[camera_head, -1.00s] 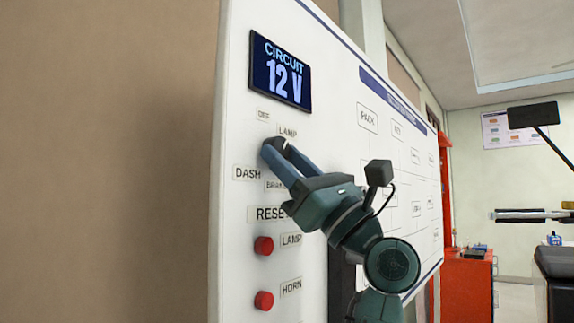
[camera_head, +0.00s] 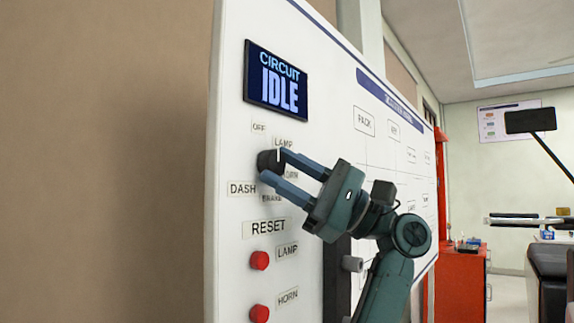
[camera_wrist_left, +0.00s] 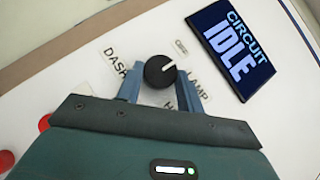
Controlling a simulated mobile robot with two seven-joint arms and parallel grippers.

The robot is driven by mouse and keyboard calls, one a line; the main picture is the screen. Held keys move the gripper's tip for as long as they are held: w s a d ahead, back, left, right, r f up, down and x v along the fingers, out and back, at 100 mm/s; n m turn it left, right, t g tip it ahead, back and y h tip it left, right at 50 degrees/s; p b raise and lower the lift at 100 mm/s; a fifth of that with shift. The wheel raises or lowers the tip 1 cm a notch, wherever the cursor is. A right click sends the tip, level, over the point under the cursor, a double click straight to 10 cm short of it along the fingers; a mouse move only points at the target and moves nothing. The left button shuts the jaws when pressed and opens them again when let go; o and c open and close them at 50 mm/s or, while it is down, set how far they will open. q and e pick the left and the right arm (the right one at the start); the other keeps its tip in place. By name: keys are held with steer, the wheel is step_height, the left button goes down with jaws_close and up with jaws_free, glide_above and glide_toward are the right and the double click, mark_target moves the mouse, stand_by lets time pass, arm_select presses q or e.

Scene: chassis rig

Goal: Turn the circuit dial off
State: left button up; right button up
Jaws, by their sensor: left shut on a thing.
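The circuit dial (camera_head: 268,160) is a round black knob with a white pointer line on the white panel. In the left wrist view the dial (camera_wrist_left: 159,72) sits between my blue fingers, its line angled toward the side where the OFF label (camera_wrist_left: 181,47) and the LAMP label (camera_wrist_left: 197,88) are. My left gripper (camera_head: 272,167) is shut on the dial, one finger on each side. The circuit display (camera_head: 276,80) above reads IDLE, as it does in the left wrist view (camera_wrist_left: 231,49). My right gripper is not in view.
Below the dial are a RESET label (camera_head: 268,228), a red LAMP button (camera_head: 259,260) and a red HORN button (camera_head: 259,313). A red cabinet (camera_head: 455,285) stands at the right. A bare brown wall (camera_head: 100,160) is to the left.

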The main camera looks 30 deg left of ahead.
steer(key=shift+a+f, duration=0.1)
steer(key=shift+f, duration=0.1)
arm_select(q)
steer(key=o, duration=1)
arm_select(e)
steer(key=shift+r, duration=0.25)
arm_select(q)
steer(key=shift+w+d+f, duration=0.15)
steer(key=shift+w+d, duration=0.05)
steer(key=shift+d, duration=0.05)
steer(key=v, duration=1.2)
steer(key=shift+d, duration=0.25)
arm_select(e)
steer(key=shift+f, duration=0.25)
